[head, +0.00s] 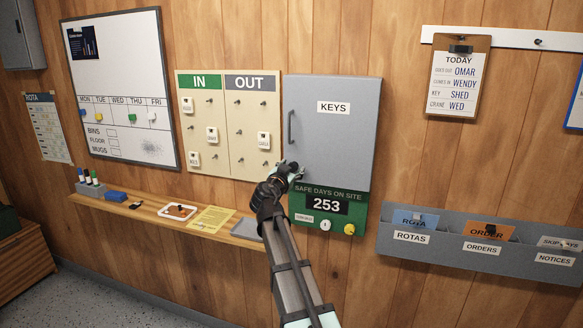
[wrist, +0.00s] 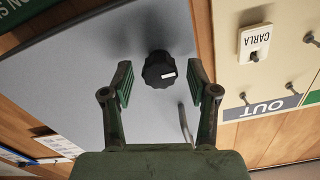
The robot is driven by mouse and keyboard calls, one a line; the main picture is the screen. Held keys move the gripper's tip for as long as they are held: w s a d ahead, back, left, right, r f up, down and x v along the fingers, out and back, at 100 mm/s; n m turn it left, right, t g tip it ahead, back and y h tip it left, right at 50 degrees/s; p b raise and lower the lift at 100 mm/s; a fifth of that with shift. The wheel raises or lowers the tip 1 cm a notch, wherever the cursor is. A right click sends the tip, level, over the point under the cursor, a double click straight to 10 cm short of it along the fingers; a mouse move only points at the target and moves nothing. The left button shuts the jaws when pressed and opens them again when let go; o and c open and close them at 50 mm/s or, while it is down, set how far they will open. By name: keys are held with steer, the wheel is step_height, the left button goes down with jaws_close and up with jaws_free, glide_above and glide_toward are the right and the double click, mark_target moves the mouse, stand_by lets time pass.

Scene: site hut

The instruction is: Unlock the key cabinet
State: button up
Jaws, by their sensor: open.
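The grey key cabinet (head: 335,150), labelled KEYS, is on the wood wall with its door shut. Its bar handle (head: 290,127) is on the door's left edge and shows in the wrist view (wrist: 185,122). A black round knob (wrist: 159,70) with a white mark is on the door, below the handle. My gripper (head: 292,172) is at the door's lower left and hides most or all of the knob in the head view. In the wrist view my gripper (wrist: 161,78) is open, with one finger on each side of the knob and visible gaps.
The green safe-days panel (head: 327,208) sits just below the door. The IN/OUT board (head: 228,165) with hooks and tags is close on the left. A shelf (head: 150,208) with a tray and papers runs below. A grey pocket rack (head: 400,250) is at lower right.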

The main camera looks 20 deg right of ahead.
jaws_close()
steer(key=shift+f+n+b, duration=0.1)
steer(key=shift+n+b, duration=0.2)
steer(key=shift+b, duration=0.15)
steer(key=n+b, duration=0.3)
steer(key=n, duration=1.4)
steer(key=shift+w+b, duration=0.15)
steer(key=shift+b, duration=0.15)
steer(key=shift+n, duration=0.3)
